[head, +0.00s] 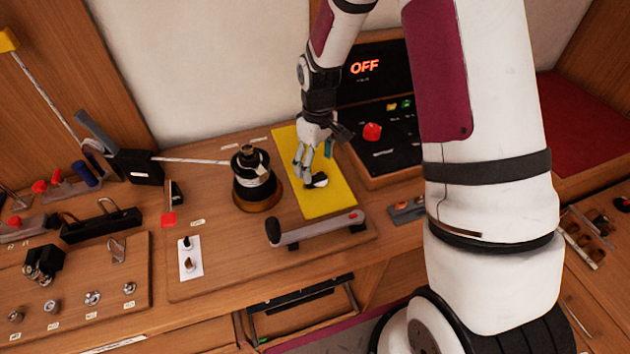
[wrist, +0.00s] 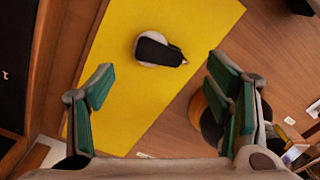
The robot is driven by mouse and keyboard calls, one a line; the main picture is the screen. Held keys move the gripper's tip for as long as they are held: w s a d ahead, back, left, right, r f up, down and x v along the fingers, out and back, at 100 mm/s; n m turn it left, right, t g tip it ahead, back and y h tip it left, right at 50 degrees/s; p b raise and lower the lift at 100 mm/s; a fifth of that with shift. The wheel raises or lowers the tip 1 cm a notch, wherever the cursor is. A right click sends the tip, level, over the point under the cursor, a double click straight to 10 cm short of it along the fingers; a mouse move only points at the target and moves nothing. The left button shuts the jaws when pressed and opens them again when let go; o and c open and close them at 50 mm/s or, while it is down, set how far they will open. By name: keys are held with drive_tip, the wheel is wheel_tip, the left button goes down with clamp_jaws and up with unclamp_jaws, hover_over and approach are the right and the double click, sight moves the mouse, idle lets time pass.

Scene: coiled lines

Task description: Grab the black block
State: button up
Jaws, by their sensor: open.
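The black block (wrist: 158,52) is a small dark piece with a rounded pale part under or beside it, lying on the yellow mat (wrist: 110,50). In the head view the black block (head: 318,181) shows on the yellow mat (head: 335,205), just below my gripper (head: 313,172). In the wrist view my gripper (wrist: 162,105) has its two green-padded fingers spread wide. The block lies beyond the fingertips, between their lines, with nothing held. The exact gap between fingers and block is hard to tell.
A black spool on a round wooden base (head: 258,200) stands left of the mat. A grey bar with a black knob (head: 310,230) lies in front. A black control panel (head: 385,140) with a red button and an "OFF" display stands behind right.

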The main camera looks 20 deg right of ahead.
sight(317, 178)
drive_tip(key=shift+f+p, duration=0.6)
drive_tip(key=shift+f, duration=1.95)
drive_tip(key=shift+c, duration=0.2)
drive_tip(key=shift+s, duration=0.1)
clamp_jaws()
